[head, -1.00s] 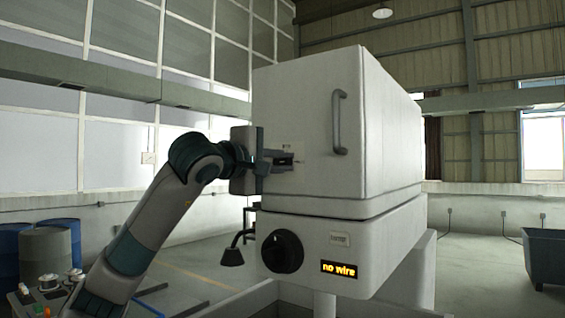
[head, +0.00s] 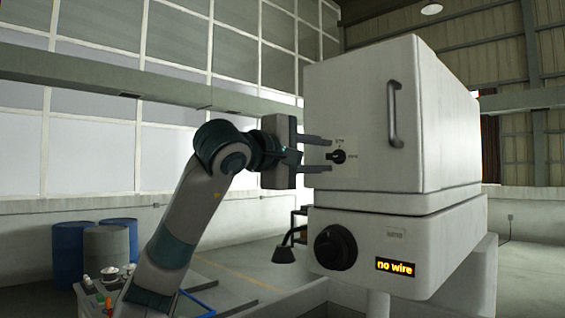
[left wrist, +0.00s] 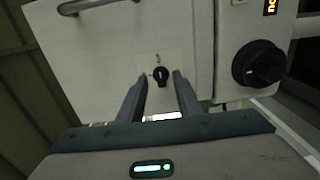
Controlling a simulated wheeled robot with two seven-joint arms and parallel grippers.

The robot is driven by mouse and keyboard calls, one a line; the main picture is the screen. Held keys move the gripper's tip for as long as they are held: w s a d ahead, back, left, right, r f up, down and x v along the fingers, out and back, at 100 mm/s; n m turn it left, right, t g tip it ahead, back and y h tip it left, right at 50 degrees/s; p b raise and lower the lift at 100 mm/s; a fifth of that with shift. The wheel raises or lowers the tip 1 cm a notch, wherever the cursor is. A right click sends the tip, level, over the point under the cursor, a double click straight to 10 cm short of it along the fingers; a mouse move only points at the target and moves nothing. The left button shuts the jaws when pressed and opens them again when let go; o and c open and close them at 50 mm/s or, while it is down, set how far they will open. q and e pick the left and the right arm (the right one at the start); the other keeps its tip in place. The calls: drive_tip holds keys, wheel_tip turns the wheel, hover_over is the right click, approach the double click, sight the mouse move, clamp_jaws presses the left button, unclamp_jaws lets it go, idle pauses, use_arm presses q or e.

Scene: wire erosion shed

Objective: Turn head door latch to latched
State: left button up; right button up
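The head door latch (head: 338,157) is a small black knob on a pale label plate, low on the left of the white machine head door (head: 357,110). It also shows in the left wrist view (left wrist: 161,76), just beyond my fingertips and between their lines. My left gripper (head: 331,154) is open, its two fingers pointing at the latch with the knob clear of them. The fingers also show in the left wrist view (left wrist: 159,82), apart and empty. The lettering on the plate is too small to read. My right gripper is not in view.
A grey door handle (head: 394,113) stands out right of the latch. Below the head are a large black dial (head: 335,247) and an orange "no wire" display (head: 394,266). Blue drums (head: 118,232) stand on the floor at left.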

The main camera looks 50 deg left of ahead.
use_arm(q)
drive_tip(key=s+d+b, duration=0.1)
drive_tip(key=s+b, duration=0.1)
drive_tip(key=s, duration=0.9)
drive_tip(key=shift+s+b, duration=0.2)
drive_tip(key=shift+b, duration=0.15)
drive_tip(key=shift+d, duration=0.1)
